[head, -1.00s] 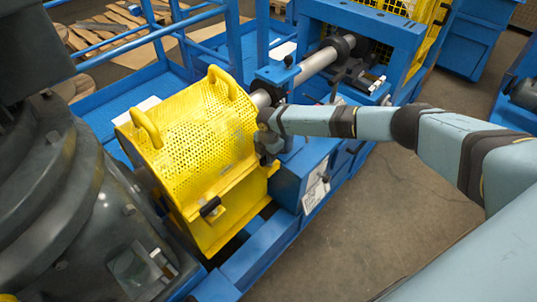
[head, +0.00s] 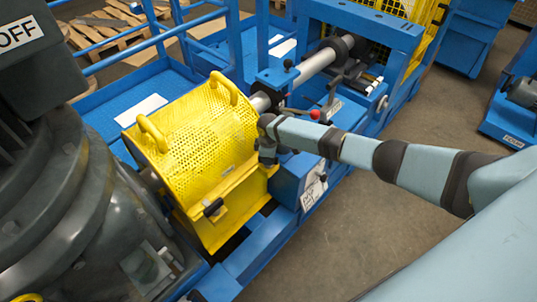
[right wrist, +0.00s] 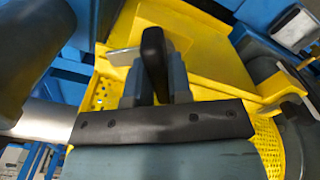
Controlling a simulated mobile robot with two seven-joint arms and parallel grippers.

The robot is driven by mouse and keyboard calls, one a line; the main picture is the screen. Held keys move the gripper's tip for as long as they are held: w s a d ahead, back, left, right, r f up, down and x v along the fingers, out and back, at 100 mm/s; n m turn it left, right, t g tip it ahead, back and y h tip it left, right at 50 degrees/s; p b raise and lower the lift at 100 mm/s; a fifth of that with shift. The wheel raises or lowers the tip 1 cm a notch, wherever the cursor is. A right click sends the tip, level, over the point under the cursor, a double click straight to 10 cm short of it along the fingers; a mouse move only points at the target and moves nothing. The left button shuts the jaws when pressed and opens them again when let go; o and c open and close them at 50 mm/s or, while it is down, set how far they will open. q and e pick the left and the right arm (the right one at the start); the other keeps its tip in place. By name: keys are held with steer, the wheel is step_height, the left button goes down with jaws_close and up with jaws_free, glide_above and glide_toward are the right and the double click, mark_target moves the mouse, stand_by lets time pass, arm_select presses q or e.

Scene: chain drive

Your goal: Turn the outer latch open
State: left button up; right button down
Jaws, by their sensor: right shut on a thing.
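A yellow perforated chain guard (head: 205,130) with two loop handles on top sits on the blue machine frame. My right gripper (head: 267,155) is at the guard's right end in the head view and hides the latch there. In the right wrist view, the fingers of this gripper (right wrist: 155,78) are closed on a black latch handle (right wrist: 153,45), which sticks up between them. A second black latch handle (head: 213,207) is on the guard's front face, with no gripper at it. My left gripper is not in view.
A grey motor housing (head: 60,190) stands close at the left. A steel shaft (head: 318,62) runs back from the guard. A red knob (head: 315,114) stands beside my right forearm. The floor (head: 370,220) at front right is clear.

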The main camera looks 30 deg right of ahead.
steer(key=m+p, duration=0.2)
steer(key=m, duration=0.2)
steer(key=shift+r, duration=0.15)
steer(key=shift+m+p, duration=0.55)
steer(key=shift+m, duration=0.75)
steer(key=c, duration=1)
jaws_free()
steer(key=shift+c, duration=0.2)
